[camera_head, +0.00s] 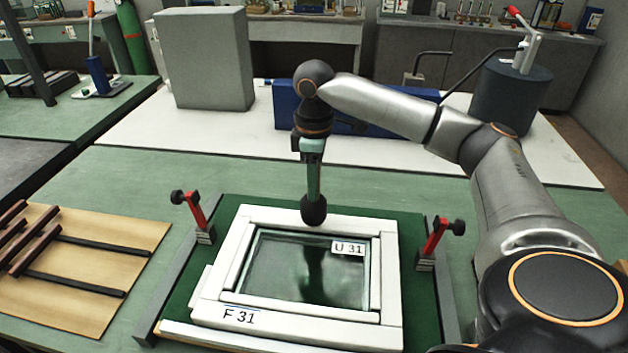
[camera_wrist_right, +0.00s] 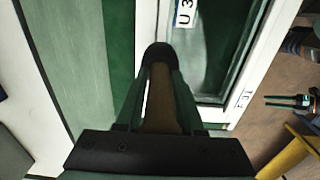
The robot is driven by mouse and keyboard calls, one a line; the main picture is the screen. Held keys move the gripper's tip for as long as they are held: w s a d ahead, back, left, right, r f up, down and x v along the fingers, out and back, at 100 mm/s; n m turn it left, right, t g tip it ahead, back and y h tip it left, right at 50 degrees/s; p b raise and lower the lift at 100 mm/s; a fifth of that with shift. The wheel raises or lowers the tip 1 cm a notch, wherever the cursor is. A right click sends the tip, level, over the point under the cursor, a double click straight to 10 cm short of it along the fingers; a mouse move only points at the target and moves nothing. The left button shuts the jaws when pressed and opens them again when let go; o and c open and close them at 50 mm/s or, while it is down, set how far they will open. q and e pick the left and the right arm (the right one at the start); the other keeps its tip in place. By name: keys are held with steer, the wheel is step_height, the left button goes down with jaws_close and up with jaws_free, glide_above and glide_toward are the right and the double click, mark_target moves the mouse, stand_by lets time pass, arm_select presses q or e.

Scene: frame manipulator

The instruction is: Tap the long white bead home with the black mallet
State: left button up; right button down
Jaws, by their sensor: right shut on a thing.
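My right gripper (camera_head: 313,165) is shut on the black mallet (camera_head: 314,209), which hangs head down over the far side of the white window frame (camera_head: 365,338). I cannot tell whether the mallet head touches the frame. In the right wrist view, the dark mallet head (camera_wrist_right: 158,52) and brownish handle (camera_wrist_right: 160,100) show between the green fingers.
Two red clamps (camera_head: 196,214) and (camera_head: 436,238) stand at the sides of the green board under the frame. A wooden board (camera_head: 75,285) with dark bars lies left. A blue block (camera_head: 290,105) and grey box (camera_head: 205,60) stand behind on the white surface.

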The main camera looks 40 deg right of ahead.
steer(key=shift+f, duration=1.25)
steer(key=shift+r, duration=2.55)
steer(key=shift+d, duration=0.1)
